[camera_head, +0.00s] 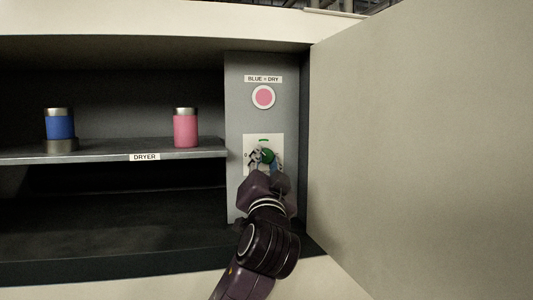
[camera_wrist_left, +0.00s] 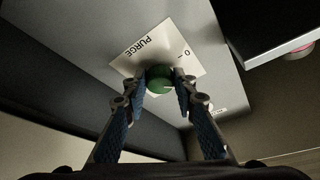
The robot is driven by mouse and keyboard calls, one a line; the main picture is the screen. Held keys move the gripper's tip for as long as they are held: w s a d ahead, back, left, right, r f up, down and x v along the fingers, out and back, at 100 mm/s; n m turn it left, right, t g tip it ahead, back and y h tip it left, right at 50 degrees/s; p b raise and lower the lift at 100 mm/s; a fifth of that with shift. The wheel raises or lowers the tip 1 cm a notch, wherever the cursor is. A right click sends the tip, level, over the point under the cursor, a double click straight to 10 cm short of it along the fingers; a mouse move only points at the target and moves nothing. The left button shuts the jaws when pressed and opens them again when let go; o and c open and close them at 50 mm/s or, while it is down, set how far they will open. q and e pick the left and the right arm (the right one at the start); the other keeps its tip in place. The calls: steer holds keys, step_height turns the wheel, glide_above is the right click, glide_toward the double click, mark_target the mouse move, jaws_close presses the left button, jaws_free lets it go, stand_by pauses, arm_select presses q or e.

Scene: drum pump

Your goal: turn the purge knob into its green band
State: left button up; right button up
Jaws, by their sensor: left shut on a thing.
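The purge knob (camera_head: 268,156) is a round green knob on a white plate (camera_head: 277,140) on the grey panel. A green band (camera_head: 264,140) shows on the plate just above the knob. In the left wrist view the knob (camera_wrist_left: 159,79) sits between the fingertips, and the plate (camera_wrist_left: 180,47) reads PURGE with a 0 mark. My left gripper (camera_head: 264,160) is shut on the knob, one finger on each side. The knob's pointer is hidden or too small to tell. My right gripper is not in view.
A pink round indicator (camera_head: 263,97) sits above, under a BLUE = DRY label (camera_head: 263,79). A blue canister (camera_head: 60,124) and a pink canister (camera_head: 186,128) stand on the DRYER shelf (camera_head: 190,150) at left. A large pale panel (camera_head: 420,150) stands close on the right.

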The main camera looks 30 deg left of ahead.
arm_select(q)
steer(key=m+h+p, duration=0.1)
steer(key=m+p, duration=0.2)
steer(key=m+h+p, duration=0.1)
steer(key=m+p, duration=0.2)
steer(key=p, duration=0.1)
steer(key=r+m+h+p, duration=0.1)
steer(key=m+h+p, duration=0.1)
steer(key=m+p, duration=0.1)
steer(key=shift+s+a+g+p, duration=0.15)
steer(key=shift+g+p, duration=0.15)
steer(key=shift+p, duration=0.2)
steer(key=shift+f+m+p, duration=0.25)
steer(key=shift+m+p, duration=0.65)
steer(key=shift+p, duration=0.25)
steer(key=o, duration=1.2)
steer(key=shift+c, duration=0.2)
steer(key=v, duration=0.7)
steer(key=shift+s, duration=0.25)
